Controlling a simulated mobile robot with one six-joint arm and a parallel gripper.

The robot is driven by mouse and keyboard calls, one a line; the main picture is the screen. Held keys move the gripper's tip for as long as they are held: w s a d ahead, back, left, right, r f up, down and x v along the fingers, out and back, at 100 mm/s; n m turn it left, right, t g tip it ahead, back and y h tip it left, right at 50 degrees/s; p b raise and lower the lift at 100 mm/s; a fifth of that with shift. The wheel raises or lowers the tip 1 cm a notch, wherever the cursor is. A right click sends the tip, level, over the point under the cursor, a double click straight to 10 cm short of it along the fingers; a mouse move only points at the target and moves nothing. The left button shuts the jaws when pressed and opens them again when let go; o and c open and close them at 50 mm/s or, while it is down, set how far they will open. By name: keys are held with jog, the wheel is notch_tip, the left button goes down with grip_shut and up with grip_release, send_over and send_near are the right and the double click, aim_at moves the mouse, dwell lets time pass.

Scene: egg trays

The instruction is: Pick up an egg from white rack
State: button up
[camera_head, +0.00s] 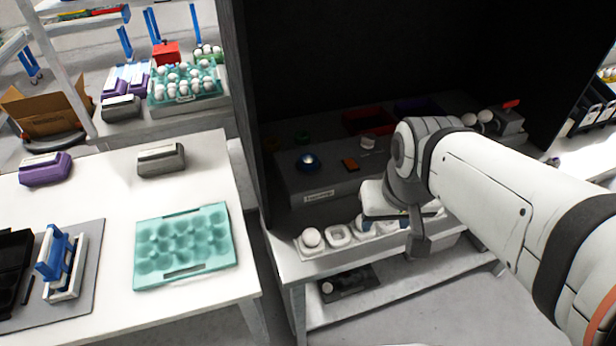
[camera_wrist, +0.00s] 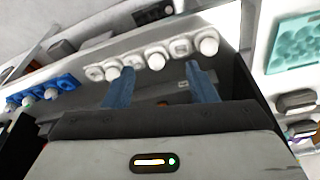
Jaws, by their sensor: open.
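The white rack (camera_head: 325,247) lies along the front of the dark shelf unit and holds several white eggs. In the head view one egg (camera_head: 311,238) sits at its left end, beside an empty cup (camera_head: 340,236); my arm covers part of the rack. In the wrist view the rack (camera_wrist: 168,47) runs across beyond my fingers. My gripper (camera_wrist: 160,68) is open and empty, with its two blue fingers apart. One egg (camera_wrist: 156,61) shows between the fingertips, and another egg (camera_wrist: 128,61) shows by the left fingertip. Whether the fingers touch any egg I cannot tell.
A blue rack with eggs (camera_wrist: 40,90) lies left of the white one in the wrist view. A raised grey box (camera_head: 320,185) stands behind the white rack. A dark panel (camera_head: 240,100) borders it on the left. A teal tray (camera_head: 185,245) lies on the left table.

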jog(key=shift+o, duration=1.3)
jog(key=w+a+f+n+g, duration=0.1)
jog(key=w+a+f+n, duration=0.2)
jog(key=w+a+f, duration=0.2)
jog(key=w+a, duration=0.1)
jog(key=w, duration=0.1)
jog(key=shift+w+a+f+n+h, duration=0.2)
jog(key=shift+w+f+n+h, duration=0.1)
jog(key=shift+w+f, duration=0.1)
jog(key=n+g, duration=0.1)
jog(key=n, duration=0.2)
send_over(310, 233)
jog(key=shift+h, duration=0.3)
jog(key=f, duration=0.7)
jog(key=shift+s+a, duration=0.15)
jog(key=shift+a, duration=0.2)
jog(key=f, duration=0.7)
jog(key=shift+w+d+f, duration=0.2)
jog(key=shift+d+f, duration=0.05)
jog(key=shift+d, duration=0.15)
jog(key=shift+c, duration=0.6)
jog(key=c, duration=0.6)
